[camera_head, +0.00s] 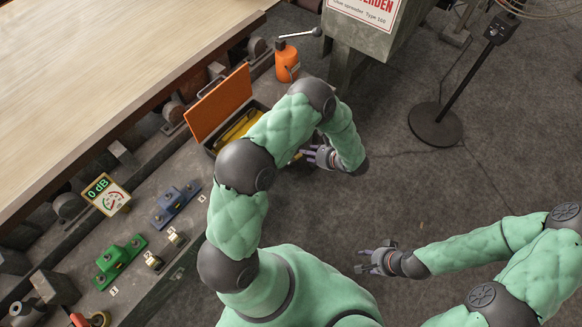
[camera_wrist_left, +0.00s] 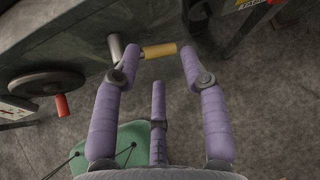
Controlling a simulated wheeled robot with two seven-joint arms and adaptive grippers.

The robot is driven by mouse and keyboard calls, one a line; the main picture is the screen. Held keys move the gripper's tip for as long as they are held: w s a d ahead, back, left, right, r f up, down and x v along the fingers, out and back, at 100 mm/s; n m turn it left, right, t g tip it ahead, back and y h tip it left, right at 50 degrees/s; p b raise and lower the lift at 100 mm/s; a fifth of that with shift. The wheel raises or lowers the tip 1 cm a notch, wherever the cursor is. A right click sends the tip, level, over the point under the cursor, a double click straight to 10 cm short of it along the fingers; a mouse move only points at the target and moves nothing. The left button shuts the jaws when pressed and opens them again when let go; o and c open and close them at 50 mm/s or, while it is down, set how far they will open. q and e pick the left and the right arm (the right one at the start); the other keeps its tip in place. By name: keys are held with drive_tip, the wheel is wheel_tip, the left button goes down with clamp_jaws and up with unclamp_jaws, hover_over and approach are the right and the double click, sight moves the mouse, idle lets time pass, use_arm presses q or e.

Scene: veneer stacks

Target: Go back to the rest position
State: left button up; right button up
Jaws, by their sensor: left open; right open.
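My left gripper (camera_head: 312,153) is partly hidden behind its own green padded forearm in the head view, close to the front side of the machine bench. In the left wrist view its purple fingers (camera_wrist_left: 159,52) are spread apart. A yellow cylindrical handle (camera_wrist_left: 160,50) on a grey metal shaft shows in the gap between the fingertips; I cannot tell whether any finger touches it. My right gripper (camera_head: 368,260) is open and empty over the grey floor, at the lower right of the head view.
An open box with an orange lid (camera_head: 218,103) sits on the bench beside my left arm, near an orange oil can (camera_head: 287,62). A dark handwheel (camera_wrist_left: 48,84) with a red handle shows in the wrist view. A black-based stand (camera_head: 435,125) is at upper right. Floor around my right gripper is clear.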

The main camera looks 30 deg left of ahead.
use_arm(q)
drive_tip(key=s+d+f+n+g+h, duration=0.3)
drive_tip(key=s+d+f+h, duration=0.1)
drive_tip(key=s, duration=0.4)
drive_tip(key=s+d+f+n+g+h, duration=0.2)
drive_tip(key=s+d+f+g+h, duration=0.15)
drive_tip(key=s, duration=0.55)
drive_tip(key=s+d+r+n+t+h, duration=0.1)
drive_tip(key=s+d+n+h, duration=0.1)
drive_tip(key=d+n, duration=0.3)
drive_tip(key=s+d+r+n+t+h, duration=0.1)
drive_tip(key=s+d+n+t+h, duration=0.1)
drive_tip(key=n, duration=0.5)
drive_tip(key=s+d+h, duration=0.1)
drive_tip(key=d+h, duration=0.1)
drive_tip(key=d, duration=0.1)
drive_tip(key=shift+d+r+n+h, duration=0.15)
drive_tip(key=shift+r+n+h, duration=0.1)
drive_tip(key=shift+n+h, duration=0.15)
drive_tip(key=a+n+t, duration=0.1)
drive_tip(key=n+t, duration=0.1)
drive_tip(key=shift+w+a+r+n+y, duration=0.2)
drive_tip(key=shift+a+n+y, duration=0.1)
drive_tip(key=shift+a, duration=0.1)
drive_tip(key=shift+c, duration=0.3)
drive_tip(key=shift+w, duration=0.1)
